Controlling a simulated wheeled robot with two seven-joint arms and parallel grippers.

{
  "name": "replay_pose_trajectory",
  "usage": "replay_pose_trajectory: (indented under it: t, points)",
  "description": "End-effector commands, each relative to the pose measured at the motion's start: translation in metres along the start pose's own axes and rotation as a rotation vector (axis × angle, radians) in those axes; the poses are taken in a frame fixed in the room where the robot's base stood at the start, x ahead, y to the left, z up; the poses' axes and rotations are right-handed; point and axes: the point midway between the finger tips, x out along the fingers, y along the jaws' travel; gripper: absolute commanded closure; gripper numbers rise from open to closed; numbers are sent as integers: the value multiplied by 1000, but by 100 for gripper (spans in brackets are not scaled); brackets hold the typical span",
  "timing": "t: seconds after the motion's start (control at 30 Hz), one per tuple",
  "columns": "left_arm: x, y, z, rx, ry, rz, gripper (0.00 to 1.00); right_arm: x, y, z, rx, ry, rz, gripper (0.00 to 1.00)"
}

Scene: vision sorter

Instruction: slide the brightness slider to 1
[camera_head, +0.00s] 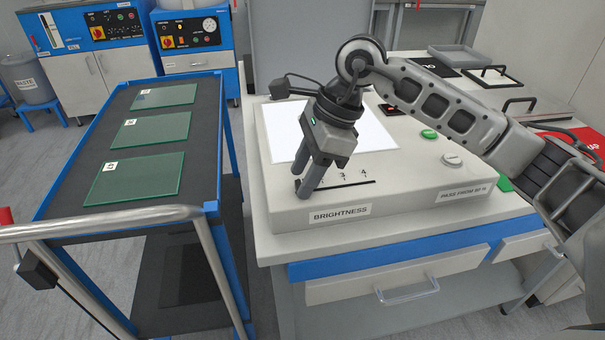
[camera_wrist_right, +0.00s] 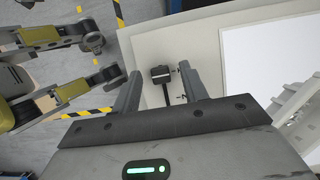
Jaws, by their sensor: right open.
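The brightness slider track (camera_head: 350,183) runs left to right on the front of a pale grey panel, above the "BRIGHTNESS" label (camera_head: 340,214). The marks 3 and 4 show; my right gripper hides the left marks in the head view. In the right wrist view the dark slider knob (camera_wrist_right: 160,74) stands at the track's upper end, which is the left end in the head view. My right gripper (camera_head: 300,180) points down over this left end. It is open, its fingers either side of the knob; contact cannot be told. My left gripper is not in view.
A lit white plate (camera_head: 375,135), a green button (camera_head: 429,134) and a round pale knob (camera_head: 452,158) are on the panel. A blue-framed cart (camera_head: 75,195) with several green glass plates stands at the left.

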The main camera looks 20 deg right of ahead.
Motion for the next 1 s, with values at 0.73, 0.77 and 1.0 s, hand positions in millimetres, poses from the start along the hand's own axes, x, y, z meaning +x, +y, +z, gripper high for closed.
replay_pose_trajectory:
  t: [0.73, 0.77, 1.0]
  points:
    - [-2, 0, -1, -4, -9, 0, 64, -145, 0, 1, -1, -3, -1, 56]
    - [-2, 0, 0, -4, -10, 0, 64, -146, 0, 1, -1, -3, -1, 56]
    - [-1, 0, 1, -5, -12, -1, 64, -149, 0, 1, -2, -2, 0, 56]
